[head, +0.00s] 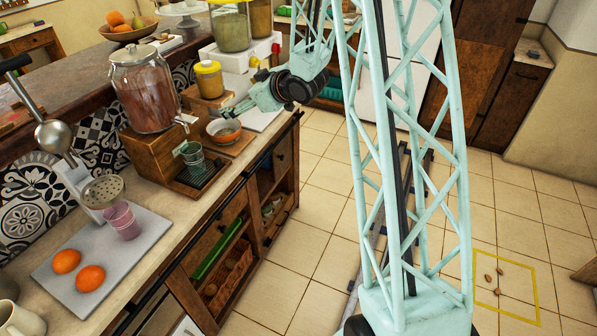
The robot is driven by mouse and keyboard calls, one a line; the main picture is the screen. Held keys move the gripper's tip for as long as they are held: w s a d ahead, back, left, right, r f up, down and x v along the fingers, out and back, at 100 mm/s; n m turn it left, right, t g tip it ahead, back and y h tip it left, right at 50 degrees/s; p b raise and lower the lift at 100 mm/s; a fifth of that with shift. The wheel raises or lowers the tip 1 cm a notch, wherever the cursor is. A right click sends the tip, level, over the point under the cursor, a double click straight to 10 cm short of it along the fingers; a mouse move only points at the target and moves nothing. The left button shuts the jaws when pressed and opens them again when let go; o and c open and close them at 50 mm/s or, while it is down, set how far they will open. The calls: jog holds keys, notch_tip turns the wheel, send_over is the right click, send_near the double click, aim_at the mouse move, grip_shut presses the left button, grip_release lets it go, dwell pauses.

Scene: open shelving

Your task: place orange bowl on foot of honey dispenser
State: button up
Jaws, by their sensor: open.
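The orange bowl (224,134) is small, with an orange outside and a greyish inside. It sits upright on the low wooden foot (238,146) in front of a small yellow-lidded jar (209,82) on a wooden stand, which looks like the honey dispenser. My gripper (229,112) is open and empty, just above and behind the bowl's far rim. The fingers appear apart from the bowl, though the small gap is hard to judge. The far part of the foot is hidden by the bowl.
A large glass dispenser (145,90) on a wooden box stands left of the bowl, with a green glass (193,155) on its drip tray. A white dispenser (240,57) stands behind. The counter's front edge is close on the right.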

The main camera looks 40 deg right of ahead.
jog(key=s+a+r+m+g+h, duration=0.2)
jog(key=s+r, duration=0.7)
jog(key=s, duration=0.2)
jog(key=s+a+r+m+g+h, duration=0.2)
jog(key=s+a+r+h, duration=0.1)
jog(key=s+r, duration=0.7)
jog(key=s+a+g, duration=0.1)
jog(key=s+a, duration=0.3)
jog(key=s, duration=0.8)
jog(key=s+a+m+g+y, duration=0.1)
jog(key=s+a, duration=0.3)
jog(key=s, duration=0.9)
jog(key=s+a+g+y, duration=0.1)
jog(key=s+a, duration=0.4)
jog(key=s, duration=0.8)
jog(key=shift+r+m+g, duration=0.25)
jog(key=shift+m+g, duration=0.15)
jog(key=shift+g, duration=0.4)
jog(key=shift+s+f, duration=0.1)
jog(key=shift+f+b, duration=0.8)
jog(key=shift+b, duration=0.1)
jog(key=shift+r, duration=0.1)
